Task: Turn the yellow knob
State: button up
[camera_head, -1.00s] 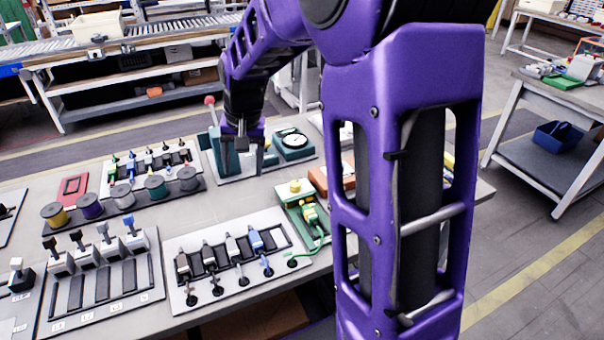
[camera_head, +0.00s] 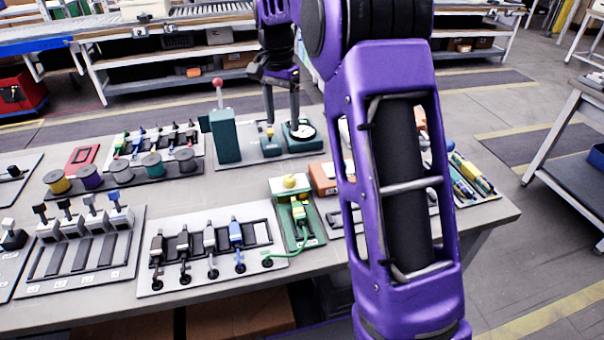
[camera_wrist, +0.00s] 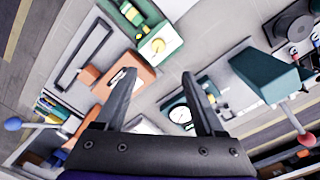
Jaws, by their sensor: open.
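A smaller yellow piece (camera_head: 269,130) stands on the grey plate beside the teal press. My gripper (camera_head: 281,116) points down over that plate, between the press and the round gauge. In the wrist view my gripper (camera_wrist: 158,75) is open, with nothing between its fingers.
The teal press (camera_head: 224,136) with a red-tipped lever stands left of my gripper. The gauge (camera_head: 301,131) lies just below it to the right. An orange box (camera_head: 322,179) is beside the green box. Several spools and a cable panel (camera_head: 211,270) fill the left.

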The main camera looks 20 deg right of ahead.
aim_at(289, 177)
jog(key=f+b, duration=0.1)
jog(key=f, duration=0.4)
jog(key=f+b, duration=0.1)
jog(key=f, duration=0.5)
jog(key=d+f+b, duration=0.1)
jog(key=f, duration=0.5)
jog(key=shift+s+f, duration=0.15)
jog(key=shift+s, duration=0.05)
grip_shut()
